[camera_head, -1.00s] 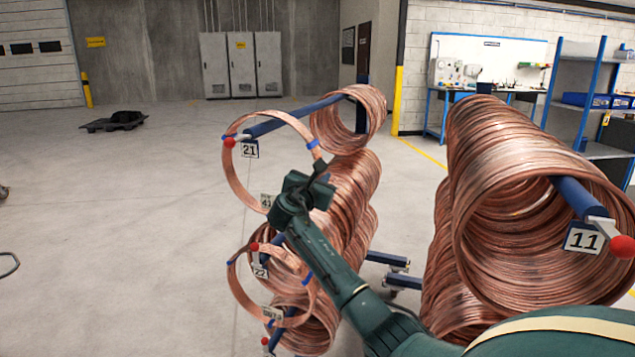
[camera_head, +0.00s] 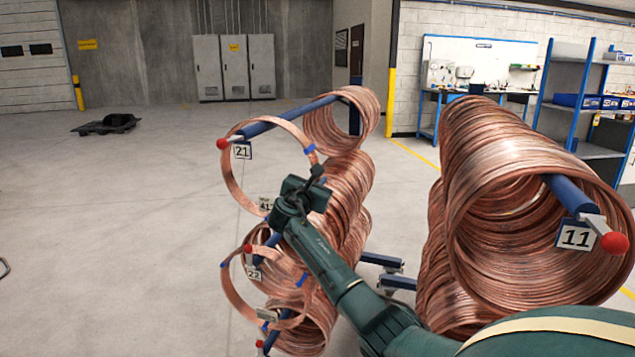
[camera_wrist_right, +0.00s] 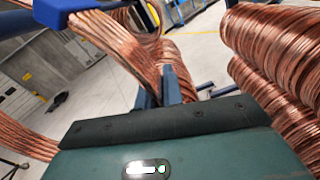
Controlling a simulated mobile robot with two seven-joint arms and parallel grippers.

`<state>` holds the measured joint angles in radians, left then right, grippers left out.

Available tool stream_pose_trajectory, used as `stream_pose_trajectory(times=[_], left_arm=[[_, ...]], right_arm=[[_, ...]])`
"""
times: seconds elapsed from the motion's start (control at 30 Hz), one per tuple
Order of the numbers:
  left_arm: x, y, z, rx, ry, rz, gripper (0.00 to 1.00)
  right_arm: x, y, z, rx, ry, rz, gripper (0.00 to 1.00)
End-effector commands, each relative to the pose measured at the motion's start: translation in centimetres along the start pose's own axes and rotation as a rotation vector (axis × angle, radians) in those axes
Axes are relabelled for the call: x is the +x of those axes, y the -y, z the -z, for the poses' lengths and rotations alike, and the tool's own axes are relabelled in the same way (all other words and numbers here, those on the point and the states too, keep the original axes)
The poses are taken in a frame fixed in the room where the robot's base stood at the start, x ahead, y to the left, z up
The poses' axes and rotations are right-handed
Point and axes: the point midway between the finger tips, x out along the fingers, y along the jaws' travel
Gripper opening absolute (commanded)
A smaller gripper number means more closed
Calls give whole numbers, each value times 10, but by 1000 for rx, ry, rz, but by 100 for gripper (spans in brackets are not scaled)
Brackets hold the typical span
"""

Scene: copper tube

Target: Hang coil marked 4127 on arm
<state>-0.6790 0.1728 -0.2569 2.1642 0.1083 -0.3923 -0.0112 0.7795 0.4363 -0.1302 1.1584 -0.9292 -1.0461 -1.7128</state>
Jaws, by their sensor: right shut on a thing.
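A thin copper coil (camera_head: 226,180) with blue ties is at the blue arm marked 21 (camera_head: 265,126). Its upper part crosses that arm near the red tip; I cannot tell whether its weight rests there. Its tag (camera_head: 266,204) shows only part of a number, starting with 41. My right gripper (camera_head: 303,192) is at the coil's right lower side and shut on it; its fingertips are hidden. In the right wrist view, copper strands (camera_wrist_right: 25,135) at the left probably belong to this coil. My left gripper is not in view.
Below is arm 22 (camera_head: 254,274) with another thin coil (camera_head: 228,292) and tag. Thick coils (camera_head: 343,120) fill the rack behind. A large coil stack (camera_head: 480,160) hangs on arm 11 (camera_head: 568,192) at the right.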

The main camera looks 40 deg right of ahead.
Motion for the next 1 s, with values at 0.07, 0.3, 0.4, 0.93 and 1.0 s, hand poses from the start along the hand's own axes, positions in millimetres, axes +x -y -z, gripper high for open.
stream_pose_trajectory(times=[0.07,0.3,0.4,0.93,1.0], left_arm=[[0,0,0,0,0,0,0],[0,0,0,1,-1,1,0],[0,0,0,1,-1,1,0],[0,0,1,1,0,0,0],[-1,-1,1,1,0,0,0]], right_arm=[[0,-1,-3,7,4,-2,0],[0,-1,-3,6,4,-1,17],[0,0,-2,4,3,-1,25],[-15,-1,2,-2,-1,-2,34],[-27,-1,1,-1,-2,-3,34]])
